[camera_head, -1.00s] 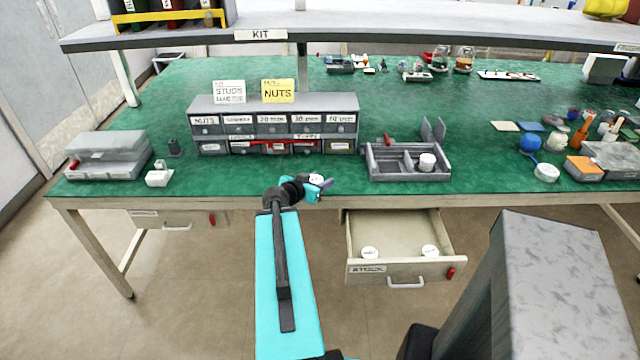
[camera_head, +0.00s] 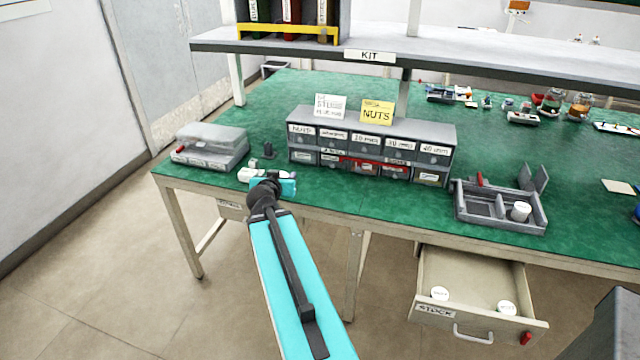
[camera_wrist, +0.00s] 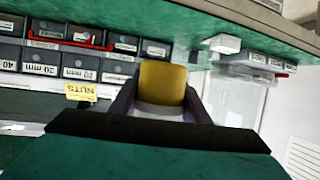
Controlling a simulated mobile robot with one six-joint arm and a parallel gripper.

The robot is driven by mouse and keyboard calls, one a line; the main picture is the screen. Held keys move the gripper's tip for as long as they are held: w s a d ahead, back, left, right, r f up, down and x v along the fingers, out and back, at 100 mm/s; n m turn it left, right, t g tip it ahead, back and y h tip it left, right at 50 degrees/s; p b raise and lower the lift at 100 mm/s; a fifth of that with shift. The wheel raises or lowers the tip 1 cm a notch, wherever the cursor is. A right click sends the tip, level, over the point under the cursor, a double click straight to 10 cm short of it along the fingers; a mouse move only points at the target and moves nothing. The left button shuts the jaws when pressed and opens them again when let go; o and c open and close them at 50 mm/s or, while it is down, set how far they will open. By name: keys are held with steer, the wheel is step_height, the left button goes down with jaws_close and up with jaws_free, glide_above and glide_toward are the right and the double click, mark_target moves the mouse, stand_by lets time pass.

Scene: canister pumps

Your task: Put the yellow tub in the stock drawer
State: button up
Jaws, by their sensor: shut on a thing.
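The yellow tub (camera_wrist: 162,84) is between the two fingers of my gripper (camera_wrist: 160,98) in the wrist view, with a pale band at its near end. In the head view my gripper (camera_head: 278,184) is over the front edge of the green bench, left of the small-parts cabinet, and its own wrist hides the tub. The stock drawer (camera_head: 470,312) hangs open below the bench, to the right of my gripper. Two white-topped round containers (camera_head: 439,293) (camera_head: 506,307) stand near its front, with bare floor behind them.
The labelled parts cabinet (camera_head: 370,140) stands right of my gripper. A white block (camera_head: 250,173) and a clear-lidded grey case (camera_head: 210,148) are close on the left. A grey divided tray (camera_head: 485,208) with a white pot sits above the drawer. A shelf (camera_head: 450,62) overhangs the bench.

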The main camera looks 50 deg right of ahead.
steer(key=w+a+r+n+t+y, duration=0.35)
steer(key=w+a, duration=0.45)
steer(key=a, duration=0.4)
steer(key=w+a+r+n+t+y, duration=0.25)
steer(key=w+a+r, duration=0.35)
steer(key=a, duration=0.6)
steer(key=w+a+r+n+y, duration=0.1)
steer(key=w+a+r+n, duration=0.1)
steer(key=a, duration=0.5)
steer(key=w+a+r+n+y, duration=0.1)
steer(key=a+r+y, duration=0.1)
steer(key=a, duration=0.6)
steer(key=w+a+r+n+y, duration=0.2)
steer(key=a+r, duration=0.1)
steer(key=a, duration=0.5)
steer(key=shift+w+n, duration=0.3)
steer(key=shift+w, duration=0.05)
